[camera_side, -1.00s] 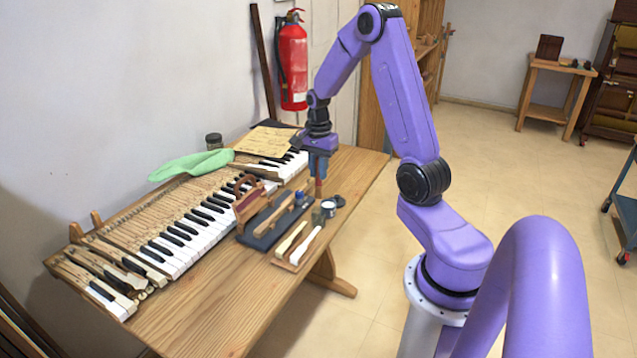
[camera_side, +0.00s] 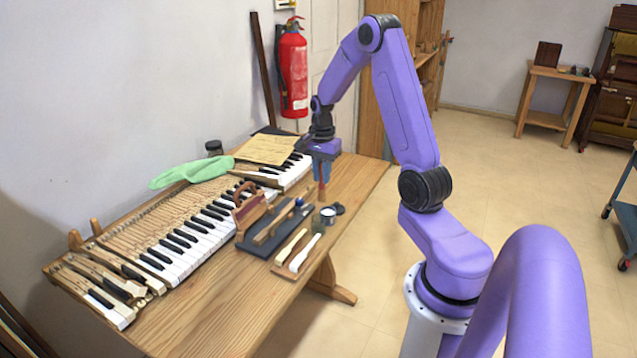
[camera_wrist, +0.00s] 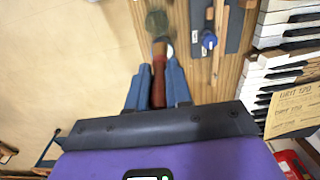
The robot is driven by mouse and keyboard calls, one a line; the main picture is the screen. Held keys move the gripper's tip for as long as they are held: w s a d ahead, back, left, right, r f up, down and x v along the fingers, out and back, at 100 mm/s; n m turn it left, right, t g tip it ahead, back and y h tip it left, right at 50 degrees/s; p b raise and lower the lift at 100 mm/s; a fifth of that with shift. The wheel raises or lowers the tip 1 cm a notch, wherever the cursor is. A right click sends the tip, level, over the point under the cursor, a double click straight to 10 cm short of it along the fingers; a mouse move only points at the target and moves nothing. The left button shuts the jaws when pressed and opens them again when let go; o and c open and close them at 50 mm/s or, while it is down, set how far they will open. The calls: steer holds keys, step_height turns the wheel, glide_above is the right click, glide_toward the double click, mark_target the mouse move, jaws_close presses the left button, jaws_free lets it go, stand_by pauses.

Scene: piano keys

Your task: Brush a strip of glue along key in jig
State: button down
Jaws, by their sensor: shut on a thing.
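My gripper (camera_side: 322,170) points down, shut on the red-brown handle of a brush (camera_side: 321,192). In the wrist view the key (camera_wrist: 218,45) is right of the brush. No glue is discernible on it.
A blue-topped item (camera_side: 299,203) sits at the jig's far end. A brown-handled tool (camera_side: 250,206) stands on its left side. The keyboard (camera_side: 200,232) and a green cloth (camera_side: 190,171) are behind. The table's front is clear.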

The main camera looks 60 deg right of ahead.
steer(key=d+f, duration=0.4)
steer(key=f, duration=0.3)
stand_by(0.5)
steer(key=shift+s+f, duration=0.1)
steer(key=shift+f, duration=0.55)
stand_by(2.0)
steer(key=shift+r, duration=0.1)
step_height(320, 180, up, 7)
stand_by(0.8)
stand_by(0.4)
